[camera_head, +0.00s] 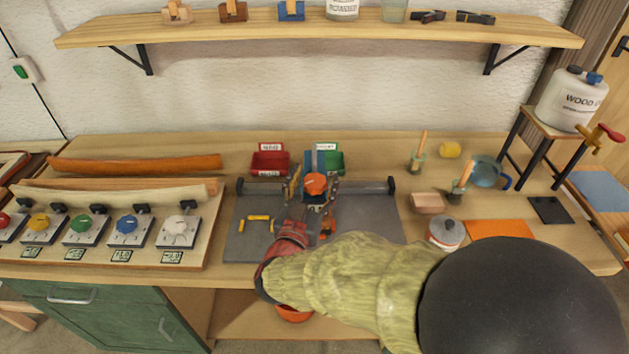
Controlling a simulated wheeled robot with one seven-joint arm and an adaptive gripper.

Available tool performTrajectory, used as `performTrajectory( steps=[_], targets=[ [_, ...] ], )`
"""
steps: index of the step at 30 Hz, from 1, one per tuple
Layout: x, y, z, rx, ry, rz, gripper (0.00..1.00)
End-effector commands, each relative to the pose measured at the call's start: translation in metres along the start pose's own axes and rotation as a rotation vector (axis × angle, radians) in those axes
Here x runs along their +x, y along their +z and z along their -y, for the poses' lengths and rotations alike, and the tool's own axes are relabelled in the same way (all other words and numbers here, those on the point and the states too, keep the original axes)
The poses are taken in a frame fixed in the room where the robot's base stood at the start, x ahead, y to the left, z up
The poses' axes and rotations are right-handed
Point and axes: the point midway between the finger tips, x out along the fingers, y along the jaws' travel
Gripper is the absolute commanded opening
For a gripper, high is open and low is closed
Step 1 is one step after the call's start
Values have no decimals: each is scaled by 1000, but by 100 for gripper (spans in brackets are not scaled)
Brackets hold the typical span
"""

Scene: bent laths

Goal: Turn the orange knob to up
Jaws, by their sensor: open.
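A row of knobs on square plates sits on the board at left. The yellow-orange knob (39,222) is second from the left, between a red knob (4,220) and a green knob (83,224). It is the nearest to orange in that row; which way it points is too small to tell. My gripper (314,191) is open over the grey mat, far to the right of the knobs. A round orange piece (315,182) shows between its fingers; I cannot tell whether they touch it. My arm hides part of the bench.
A blue knob (127,225) and a white knob (179,225) complete the row. Bent laths (135,164) lie behind it. Red (270,165) and green bins stand behind the grey mat (362,222). A tin (446,233) and brushes stand at right. A shelf (320,30) hangs above.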

Motion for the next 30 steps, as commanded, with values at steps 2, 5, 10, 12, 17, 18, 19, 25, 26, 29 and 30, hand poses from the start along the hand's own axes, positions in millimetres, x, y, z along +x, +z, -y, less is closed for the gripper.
performTrajectory(
  steps=[2,5,10,12,17,18,19,25,26,29,30],
  targets=[
    [0,0,0,0,0,0,62],
    [0,0,0,0,0,0,56],
    [0,0,0,0,0,0,46],
    [0,0,0,0,0,0,42],
    [0,0,0,0,0,0,33],
    [0,0,0,0,0,0,31],
    [0,0,0,0,0,0,29],
    [0,0,0,0,0,0,18],
    [0,0,0,0,0,0,16],
    [0,0,0,0,-1,0,16],
    [0,0,0,-1,-5,0,16]
  ],
)
